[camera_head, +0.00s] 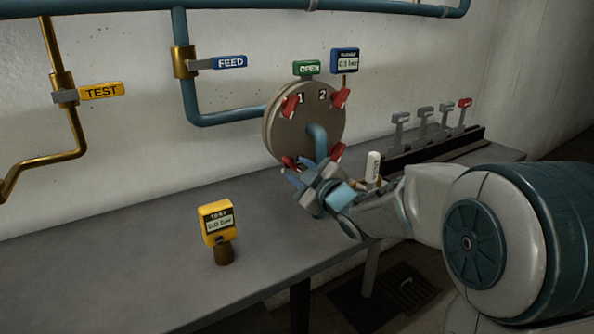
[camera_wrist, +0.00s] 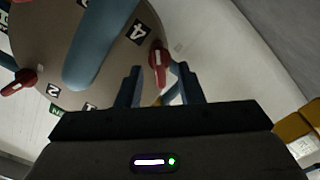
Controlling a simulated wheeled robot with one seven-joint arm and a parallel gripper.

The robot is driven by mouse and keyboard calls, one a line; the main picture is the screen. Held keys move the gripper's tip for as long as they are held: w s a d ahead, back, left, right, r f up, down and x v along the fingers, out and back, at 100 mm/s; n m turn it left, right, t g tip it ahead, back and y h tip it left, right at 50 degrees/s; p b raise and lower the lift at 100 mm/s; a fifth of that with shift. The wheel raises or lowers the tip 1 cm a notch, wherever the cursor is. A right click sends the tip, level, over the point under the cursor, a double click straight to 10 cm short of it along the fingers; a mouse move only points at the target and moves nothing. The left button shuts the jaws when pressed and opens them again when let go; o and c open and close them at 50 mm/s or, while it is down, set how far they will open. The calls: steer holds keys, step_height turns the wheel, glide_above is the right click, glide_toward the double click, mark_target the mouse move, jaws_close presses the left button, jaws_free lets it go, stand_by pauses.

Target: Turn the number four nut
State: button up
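The round grey flange plate (camera_head: 285,130) is on the wall end of the blue pipe, with red winged nuts around its rim. The labels 1 and 2 mark the upper nuts in the head view. In the wrist view the label 4 (camera_wrist: 138,31) is beside a red nut (camera_wrist: 157,58); in the head view this nut (camera_head: 287,161) is at the lower left of the plate. My gripper (camera_head: 299,175) is at that nut. In the wrist view its blue fingers (camera_wrist: 160,76) are apart, with the nut between or just beyond their tips; contact is unclear.
A blue pipe (camera_head: 318,142) sticks out of the plate's middle. A green OPEN tag (camera_head: 306,68) and a blue gauge (camera_head: 345,61) are above it. A yellow TEST gauge (camera_head: 217,224) stands on the grey bench (camera_head: 140,265). A white cylinder (camera_head: 373,167) and a lever row (camera_head: 424,121) are at right.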

steer(key=shift+w+a, duration=0.4)
steer(key=shift+w, duration=0.2)
jaws_close()
